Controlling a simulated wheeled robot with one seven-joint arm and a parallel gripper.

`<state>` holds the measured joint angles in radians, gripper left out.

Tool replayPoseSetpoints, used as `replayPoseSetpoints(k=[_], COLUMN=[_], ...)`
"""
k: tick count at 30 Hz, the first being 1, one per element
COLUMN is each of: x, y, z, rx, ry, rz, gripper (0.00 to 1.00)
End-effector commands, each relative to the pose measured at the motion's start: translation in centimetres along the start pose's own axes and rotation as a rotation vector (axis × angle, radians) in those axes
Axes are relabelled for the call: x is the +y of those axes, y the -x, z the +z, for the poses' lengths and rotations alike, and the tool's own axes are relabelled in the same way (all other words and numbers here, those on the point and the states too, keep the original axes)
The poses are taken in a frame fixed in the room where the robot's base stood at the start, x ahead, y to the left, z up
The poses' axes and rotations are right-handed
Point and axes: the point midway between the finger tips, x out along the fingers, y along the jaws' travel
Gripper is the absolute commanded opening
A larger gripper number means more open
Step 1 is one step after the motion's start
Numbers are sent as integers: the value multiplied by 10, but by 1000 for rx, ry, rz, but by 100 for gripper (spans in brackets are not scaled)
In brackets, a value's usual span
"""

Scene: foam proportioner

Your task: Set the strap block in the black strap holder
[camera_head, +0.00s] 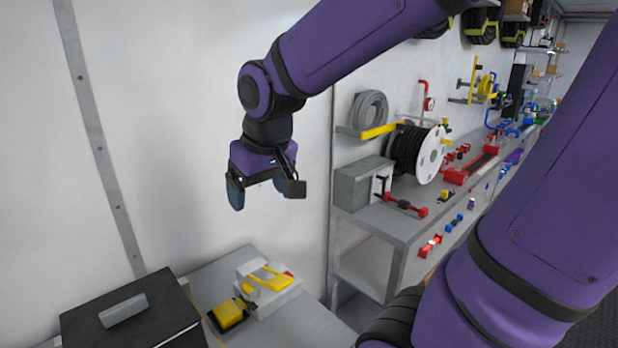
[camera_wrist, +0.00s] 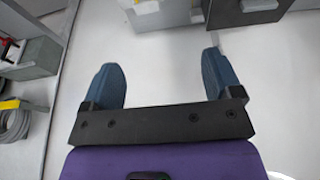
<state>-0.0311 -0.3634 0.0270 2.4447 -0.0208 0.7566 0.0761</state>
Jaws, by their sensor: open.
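A yellow block (camera_head: 228,313) sits on or in a small black base on the grey bench. I cannot tell for sure whether these are the strap block and black strap holder. Right beside it is a white block (camera_head: 262,303) with a yellow strap-like piece (camera_head: 268,279) on top and a bit of red at its right.
A black case (camera_head: 130,318) with a grey handle stands at the left of the bench. A white wall rises behind. To the right, a second bench holds a grey box (camera_head: 362,186), a black hose reel (camera_head: 408,150) and red fittings. The air around my gripper is clear.

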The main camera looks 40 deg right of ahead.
Motion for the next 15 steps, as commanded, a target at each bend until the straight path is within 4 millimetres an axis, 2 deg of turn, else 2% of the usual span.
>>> replayPoseSetpoints(k=[1, 6, 15], x=[2, 8, 15], y=[12, 43, 75], z=[8, 36, 79], rx=[22, 76, 145], ry=[-2, -2, 1], rz=[-1, -3, -8], gripper=[84, 84, 84])
